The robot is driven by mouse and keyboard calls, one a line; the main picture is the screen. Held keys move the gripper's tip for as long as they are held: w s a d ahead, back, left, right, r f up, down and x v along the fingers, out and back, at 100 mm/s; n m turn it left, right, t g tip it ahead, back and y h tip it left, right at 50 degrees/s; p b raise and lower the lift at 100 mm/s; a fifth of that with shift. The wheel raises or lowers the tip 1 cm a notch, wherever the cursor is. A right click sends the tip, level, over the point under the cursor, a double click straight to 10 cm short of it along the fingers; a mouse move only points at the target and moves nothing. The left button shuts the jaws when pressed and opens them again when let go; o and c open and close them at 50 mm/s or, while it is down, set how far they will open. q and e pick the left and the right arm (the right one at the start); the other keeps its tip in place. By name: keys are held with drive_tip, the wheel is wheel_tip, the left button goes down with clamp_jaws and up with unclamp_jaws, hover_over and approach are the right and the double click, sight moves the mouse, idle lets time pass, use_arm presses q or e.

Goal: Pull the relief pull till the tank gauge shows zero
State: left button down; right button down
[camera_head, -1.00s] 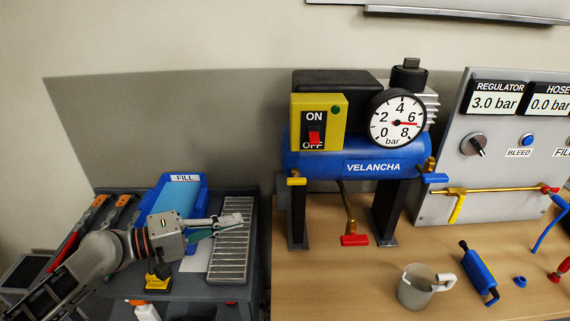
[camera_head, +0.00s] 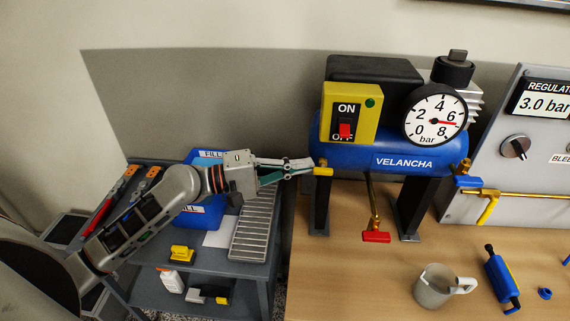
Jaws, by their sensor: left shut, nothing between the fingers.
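The blue tank (camera_head: 365,157) marked VELANCHA stands on dark legs on the wooden bench. Its round gauge (camera_head: 434,119) has a red needle a little past 6 bar. A small yellow pull (camera_head: 323,171) sticks out at the tank's lower left end; I take it for the relief pull. A red handle (camera_head: 376,237) hangs on a brass pipe under the tank. My left gripper (camera_head: 311,164) is shut and empty, its fingertips right beside the yellow pull. I cannot tell whether they touch it. My right gripper is not in view.
A yellow switch box (camera_head: 350,112) with a red switch sits on the tank's front. A panel with a regulator knob (camera_head: 515,147) is at right. Blue bins and a grey rack (camera_head: 255,230) lie left.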

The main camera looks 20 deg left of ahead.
use_arm(q)
drive_tip(key=shift+w+d, duration=0.25)
drive_tip(key=shift+d, duration=0.05)
drive_tip(key=shift+s+f, duration=0.1)
